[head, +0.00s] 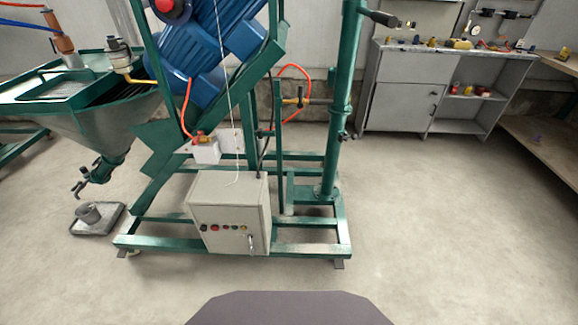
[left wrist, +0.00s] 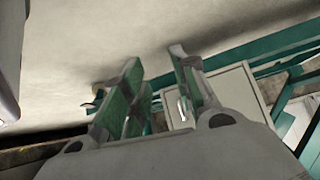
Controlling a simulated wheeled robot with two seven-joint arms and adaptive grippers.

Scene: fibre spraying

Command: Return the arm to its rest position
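My left gripper (left wrist: 158,68) shows in the left wrist view. Its two fingers stand apart with bare floor visible between them, and I see nothing held. The grey control box (left wrist: 238,92) and part of the green frame (left wrist: 268,50) lie beyond the fingers, apart from them as far as I can tell. Neither gripper shows in the head view, and my right gripper is in no frame. The head view shows the control box (head: 228,210) with its row of buttons, mounted low on the green machine frame (head: 345,218).
A blue motor (head: 205,50) sits high on the frame. A grey cabinet (head: 400,95) and wooden bench (head: 545,150) stand back right. The floor at right is clear.

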